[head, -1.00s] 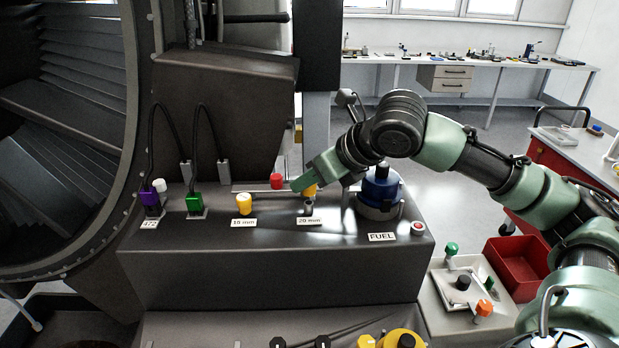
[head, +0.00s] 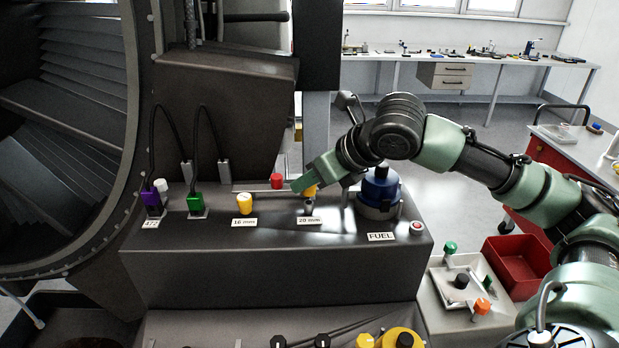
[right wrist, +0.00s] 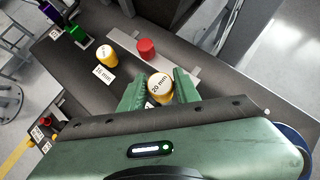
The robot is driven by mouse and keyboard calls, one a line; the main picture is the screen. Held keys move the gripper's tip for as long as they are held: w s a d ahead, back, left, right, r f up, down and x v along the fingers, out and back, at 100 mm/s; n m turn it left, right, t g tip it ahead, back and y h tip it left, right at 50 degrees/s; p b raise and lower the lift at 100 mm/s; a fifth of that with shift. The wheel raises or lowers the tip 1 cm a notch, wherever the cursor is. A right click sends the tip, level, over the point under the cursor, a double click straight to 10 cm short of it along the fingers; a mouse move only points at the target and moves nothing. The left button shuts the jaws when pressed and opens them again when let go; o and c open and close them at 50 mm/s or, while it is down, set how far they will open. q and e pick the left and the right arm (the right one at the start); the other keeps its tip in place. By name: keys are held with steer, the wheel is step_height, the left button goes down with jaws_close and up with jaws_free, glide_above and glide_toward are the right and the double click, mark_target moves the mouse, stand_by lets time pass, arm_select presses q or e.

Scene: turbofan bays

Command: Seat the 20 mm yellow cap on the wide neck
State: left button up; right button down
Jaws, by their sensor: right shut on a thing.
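The 20 mm yellow cap (head: 310,191) is between the jaws of my right gripper (head: 304,186), which is shut on it. In the right wrist view the cap (right wrist: 160,84) shows its "20 mm" top face between the two green fingers of the gripper (right wrist: 159,90). The wide neck (head: 309,207) shows as a short metal stub just under the cap, behind the "20 mm" label (head: 309,220). I cannot tell whether the cap touches the neck or is a little above it. My left gripper is not in view.
A smaller yellow cap (head: 244,204) stands by the "16 mm" label. A red cap (head: 277,181) stands behind, by a metal strip. The blue FUEL fitting (head: 381,188) is close right of my gripper. Green (head: 195,203) and purple (head: 151,198) plugs stand left.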

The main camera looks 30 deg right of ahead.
steer(key=shift+p, duration=0.35)
steer(key=shift+f+b, duration=0.5)
steer(key=shift+f, duration=0.6)
steer(key=shift+s, duration=0.1)
steer(key=shift+r+p, duration=0.65)
steer(key=shift+p, duration=0.4)
stand_by(0.3)
steer(key=shift+p, duration=0.55)
stand_by(0.5)
steer(key=shift+p, duration=0.55)
